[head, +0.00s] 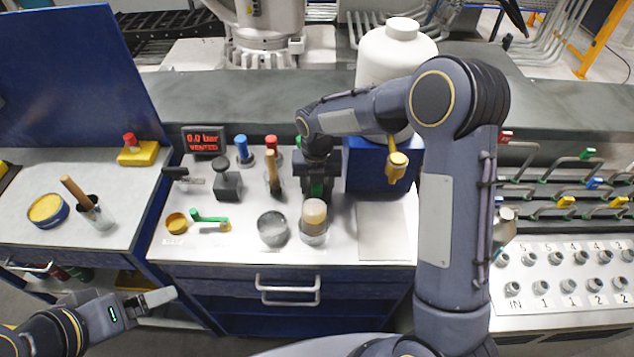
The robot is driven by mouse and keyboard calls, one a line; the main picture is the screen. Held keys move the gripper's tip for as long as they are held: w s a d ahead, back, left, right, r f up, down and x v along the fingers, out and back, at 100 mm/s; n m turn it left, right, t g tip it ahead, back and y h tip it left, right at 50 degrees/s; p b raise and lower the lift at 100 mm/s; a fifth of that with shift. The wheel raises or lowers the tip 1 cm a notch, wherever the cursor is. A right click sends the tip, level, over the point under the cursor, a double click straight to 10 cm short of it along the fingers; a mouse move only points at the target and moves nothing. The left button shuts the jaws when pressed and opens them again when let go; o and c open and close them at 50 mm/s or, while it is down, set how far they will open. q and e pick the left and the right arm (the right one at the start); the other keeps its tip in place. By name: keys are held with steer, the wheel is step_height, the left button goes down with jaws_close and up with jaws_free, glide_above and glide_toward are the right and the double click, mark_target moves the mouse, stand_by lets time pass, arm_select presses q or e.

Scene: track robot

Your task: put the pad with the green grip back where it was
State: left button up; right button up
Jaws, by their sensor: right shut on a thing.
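My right gripper (316,182) points down over the back right of the middle bench and is shut on the pad with the green grip. Only some of the green grip (317,188) shows between and below the dark fingers. The pad's underside is mostly hidden, so I cannot tell if it touches the bench. A blue-gripped piece (242,150) and a red-gripped piece (271,145) stand to the left at the back. My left gripper (158,299) is low at the left, in front of the bench and away from the pad. Its finger opening is unclear.
A wooden-handled tool (272,174) and a dark block (227,180) stand left of my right gripper. A glass jar (272,230) and a tan-topped jar (314,222) stand in front. A blue box (362,170) is close on the right. A pale plate (384,232) lies bare.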

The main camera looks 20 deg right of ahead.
steer(key=shift+f, duration=0.2)
steer(key=o, duration=1.1)
steer(key=shift+r, duration=0.1)
steer(key=shift+o, duration=0.2)
step_height(320, 180, up, 12)
steer(key=shift+r+b, duration=0.2)
steer(key=shift+b, duration=0.2)
steer(key=shift+s, duration=0.1)
